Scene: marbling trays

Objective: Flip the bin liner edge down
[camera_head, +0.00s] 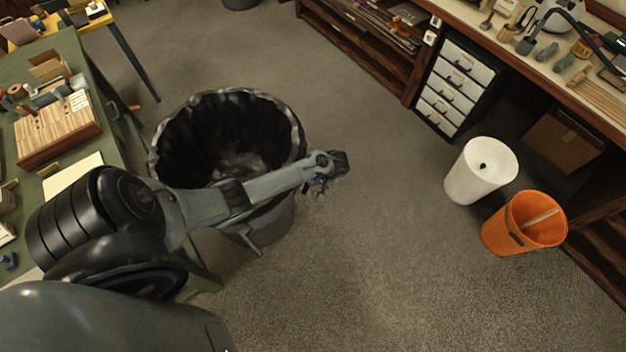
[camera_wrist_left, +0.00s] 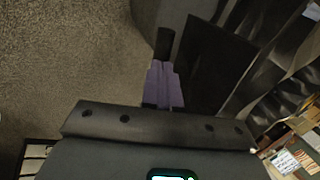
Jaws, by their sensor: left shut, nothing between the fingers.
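A large round bin (camera_head: 273,225) stands on the floor, lined with a wrinkled black bin liner (camera_head: 190,135). The liner's crumpled, paler edge runs around the bin's rim. My left arm reaches across the front of the bin. My left gripper (camera_head: 322,184) is shut and empty, just outside the bin's right side. In the left wrist view, its fingers (camera_wrist_left: 163,84) are together, with dark folds of the liner (camera_wrist_left: 275,75) to the right. A dark flat piece beside the fingers is unclear. Part of the near rim is hidden by my arm. My right gripper is out of view.
A green table (camera_head: 92,98) with a wooden box (camera_head: 58,132) stands close on the left. A white bin (camera_head: 480,172) and an orange bucket (camera_head: 520,225) stand at the right, near a drawer unit (camera_head: 455,85). The floor between is clear.

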